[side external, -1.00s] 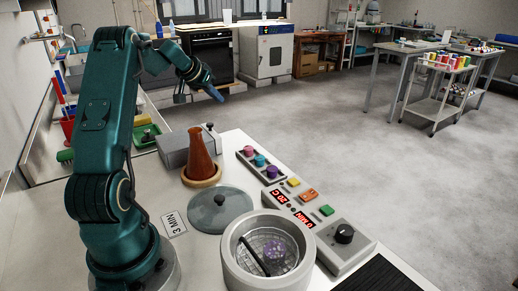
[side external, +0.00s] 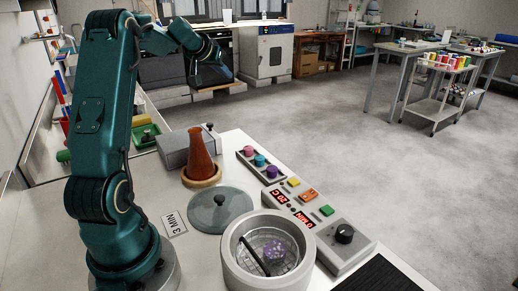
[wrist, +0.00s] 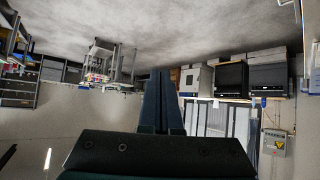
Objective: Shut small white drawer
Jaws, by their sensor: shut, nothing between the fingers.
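A small pale grey-white box (side external: 182,150) stands on the bench in the side view, behind the brown flask. A narrower section with a dark knob (side external: 210,125) is at its right end. This looks like the drawer unit; I cannot tell how far the drawer stands out. My gripper (side external: 196,80) is raised above and beyond the box, apart from it. In the wrist view, the two dark fingers of my gripper (wrist: 160,76) lie together with nothing between them. The drawer does not show in the wrist view.
A brown flask (side external: 201,155) on a round base stands just in front of the box. A lid (side external: 219,207), an open round pot (side external: 232,262) and a control panel (side external: 338,252) lie nearer. A green tray (side external: 145,136) is at the left. Air above the bench is clear.

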